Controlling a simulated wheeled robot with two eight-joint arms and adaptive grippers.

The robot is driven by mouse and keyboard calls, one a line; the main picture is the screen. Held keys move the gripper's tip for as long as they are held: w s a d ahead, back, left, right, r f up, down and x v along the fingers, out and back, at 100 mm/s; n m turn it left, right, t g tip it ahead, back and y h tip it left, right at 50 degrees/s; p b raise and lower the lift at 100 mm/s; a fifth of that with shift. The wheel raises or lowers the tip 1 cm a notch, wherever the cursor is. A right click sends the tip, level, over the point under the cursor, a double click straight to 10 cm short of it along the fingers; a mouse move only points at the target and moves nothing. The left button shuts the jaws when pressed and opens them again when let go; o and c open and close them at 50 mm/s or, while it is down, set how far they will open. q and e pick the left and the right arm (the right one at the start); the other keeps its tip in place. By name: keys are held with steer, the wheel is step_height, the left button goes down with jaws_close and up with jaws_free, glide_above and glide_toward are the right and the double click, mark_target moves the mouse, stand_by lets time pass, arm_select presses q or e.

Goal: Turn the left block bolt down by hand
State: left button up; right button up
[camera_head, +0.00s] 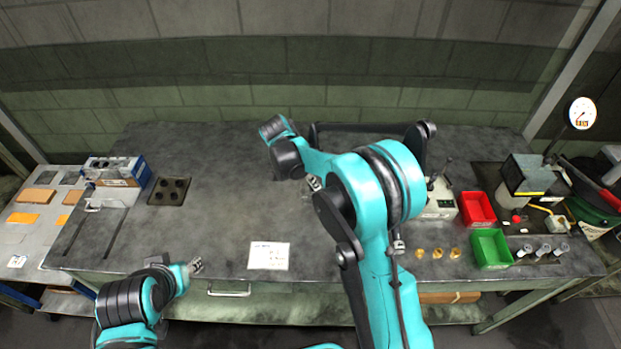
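My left gripper (195,265) is low over the front left of the bench, with nothing visible in its fingers. It is too small to tell how far the fingers are open. My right arm rises across the middle and bends left over the bench. Its gripper cannot be made out for certain behind the links. A small metallic piece (313,183) shows beside that arm; I cannot tell if it is a fingertip or a bolt. Behind the arm stands a dark frame (365,127) with a long bar, largely hidden. The left block bolt cannot be identified.
A blue and white block (117,169) and a dark plate with holes (157,197) are at the left. A white card (268,256) lies in front. Brass pieces (437,253), a red bin (478,208), a green bin (491,249) and a gauge (582,113) are at the right.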

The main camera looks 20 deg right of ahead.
steer(key=v, duration=1.2)
stand_by(0.4)
steer(key=s+d+r+n+t+y, duration=0.1)
steer(key=s+d+r+n, duration=0.1)
steer(key=s+n, duration=0.3)
steer(key=s+d+r+n+t+y, duration=0.1)
steer(key=s+d+r+n+y, duration=0.1)
steer(key=s, duration=0.5)
steer(key=s+d+f+n+t+y+b, duration=0.1)
steer(key=s+f+n+t, duration=0.3)
steer(key=s+n, duration=0.4)
steer(key=s+f, duration=0.1)
steer(key=s, duration=0.3)
steer(key=shift+s+f, duration=0.25)
stand_by(0.4)
